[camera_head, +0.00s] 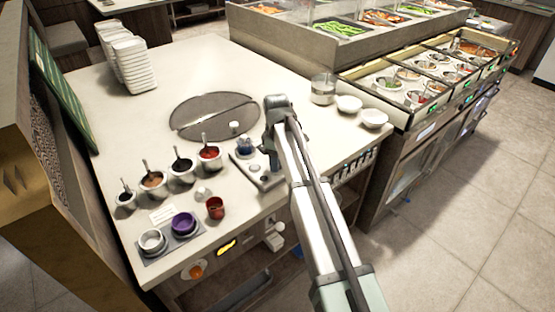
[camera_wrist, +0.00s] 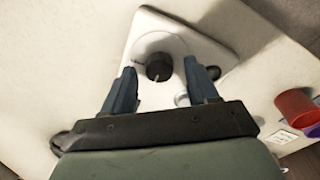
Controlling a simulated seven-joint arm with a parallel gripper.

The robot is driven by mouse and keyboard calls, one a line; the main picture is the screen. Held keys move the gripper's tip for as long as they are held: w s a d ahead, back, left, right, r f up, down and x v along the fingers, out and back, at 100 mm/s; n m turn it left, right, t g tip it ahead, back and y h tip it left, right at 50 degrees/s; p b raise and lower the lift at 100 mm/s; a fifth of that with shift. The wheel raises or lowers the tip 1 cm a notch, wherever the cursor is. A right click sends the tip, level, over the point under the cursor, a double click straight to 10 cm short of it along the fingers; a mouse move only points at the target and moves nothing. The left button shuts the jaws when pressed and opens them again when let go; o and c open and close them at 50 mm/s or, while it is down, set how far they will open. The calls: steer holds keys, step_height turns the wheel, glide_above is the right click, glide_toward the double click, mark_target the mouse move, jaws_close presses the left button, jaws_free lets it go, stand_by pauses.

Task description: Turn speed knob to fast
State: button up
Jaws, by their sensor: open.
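The speed knob (camera_wrist: 159,67) is a round black knob with a light pointer mark, on a pale control plate (camera_wrist: 205,50) in the wrist view. The mark points toward the bottom of that picture. My gripper (camera_wrist: 165,80) is open, with one blue-grey finger on each side of the knob and a gap showing on both sides. I cannot tell how high the fingertips are above the plate. In the head view my gripper (camera_head: 245,147) is over the control plate (camera_head: 262,176), and the knob is hidden there. No speed labels are readable.
A red cup (camera_wrist: 296,107) stands right of the plate in the wrist view. In the head view, several sauce wells (camera_head: 182,170) stand left of my gripper, a round dark plate (camera_head: 214,115) lies behind, and white bowls (camera_head: 349,104) sit at the right.

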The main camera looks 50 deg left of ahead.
steer(key=shift+f, duration=0.3)
steer(key=c, duration=1)
steer(key=shift+c, duration=0.2)
steer(key=shift+m, duration=0.3)
steer(key=m, duration=0.6)
steer(key=shift+m, duration=0.3)
steer(key=m, duration=0.6)
steer(key=shift+w+a+m+h, duration=0.1)
steer(key=shift+m+h, duration=0.3)
